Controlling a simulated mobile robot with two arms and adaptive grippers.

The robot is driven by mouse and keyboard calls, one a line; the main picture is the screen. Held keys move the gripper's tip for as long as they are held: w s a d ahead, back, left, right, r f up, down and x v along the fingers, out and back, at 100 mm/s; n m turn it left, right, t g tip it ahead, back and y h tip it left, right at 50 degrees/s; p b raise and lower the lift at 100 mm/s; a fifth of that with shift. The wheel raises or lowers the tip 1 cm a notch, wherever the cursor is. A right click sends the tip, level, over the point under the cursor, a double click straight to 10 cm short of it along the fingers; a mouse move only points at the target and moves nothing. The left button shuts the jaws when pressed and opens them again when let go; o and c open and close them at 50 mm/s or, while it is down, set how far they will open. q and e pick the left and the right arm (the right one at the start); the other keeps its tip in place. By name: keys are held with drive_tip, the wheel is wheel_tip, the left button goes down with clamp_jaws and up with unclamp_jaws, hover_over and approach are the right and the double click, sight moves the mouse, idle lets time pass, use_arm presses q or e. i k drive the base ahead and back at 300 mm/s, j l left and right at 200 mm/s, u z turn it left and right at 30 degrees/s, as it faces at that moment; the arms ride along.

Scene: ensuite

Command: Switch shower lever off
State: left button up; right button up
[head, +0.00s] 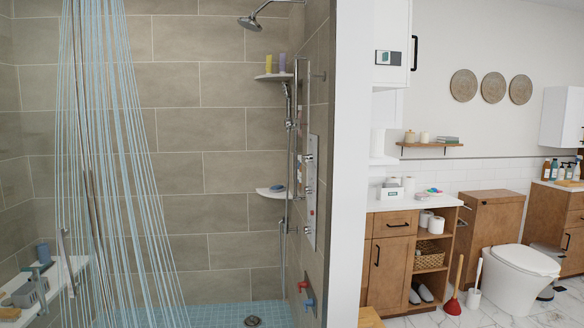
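The shower stall fills the left half of the head view. A tall metal shower panel (311,192) with several knobs is fixed to its right wall. Low on that wall are a red handle (303,286) and a blue handle (309,301); I cannot tell their on or off setting. A chrome shower head (250,23) hangs at the top, with no water seen below it. Thin blue and white streaks (125,150) fan down at the left; I cannot tell whether they are water or a curtain. Neither of my grippers is in view.
A white wall edge (348,150) separates the stall from the room. A bench (60,275) with small items is at lower left. A drain (252,321) lies in the blue floor. At right are a wooden cabinet (391,275), a plunger (453,303) and a toilet (515,280).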

sight(309, 158)
drive_tip(key=i+j+z, duration=0.2)
drive_tip(key=j, duration=0.35)
drive_tip(key=i+j, duration=0.3)
drive_tip(key=i, duration=0.25)
drive_tip(key=i+j+z, duration=0.1)
drive_tip(key=i+j, duration=0.15)
drive_tip(key=i, duration=0.35)
drive_tip(key=i+j, duration=0.3)
drive_tip(key=i, duration=0.25)
drive_tip(key=i+j+z, duration=0.1)
drive_tip(key=i+j, duration=0.25)
drive_tip(key=i, duration=0.2)
